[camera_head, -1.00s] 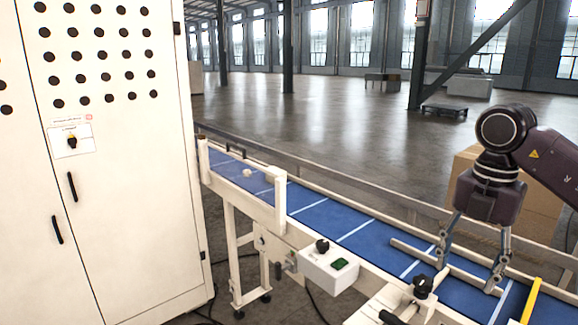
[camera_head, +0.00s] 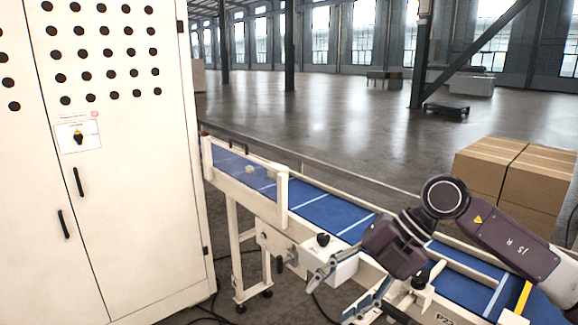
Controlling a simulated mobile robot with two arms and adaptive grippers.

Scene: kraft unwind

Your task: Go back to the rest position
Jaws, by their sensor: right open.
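My right gripper (camera_head: 335,299) is in the lower right of the head view. Its arm comes in from the right edge, over the conveyor. The gripper is open, with its two fingers apart and pointing down and left, and I see nothing between them. It is in front of the near side of the conveyor, by the white control box (camera_head: 330,266), and partly covers that box. My left gripper is not in view.
A conveyor with a blue belt (camera_head: 310,208) runs from centre left to lower right. A small pale object (camera_head: 249,170) is on its far end. A white cabinet (camera_head: 150,200) fills the left. Cardboard boxes (camera_head: 487,170) stand behind at right. The floor beyond is open.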

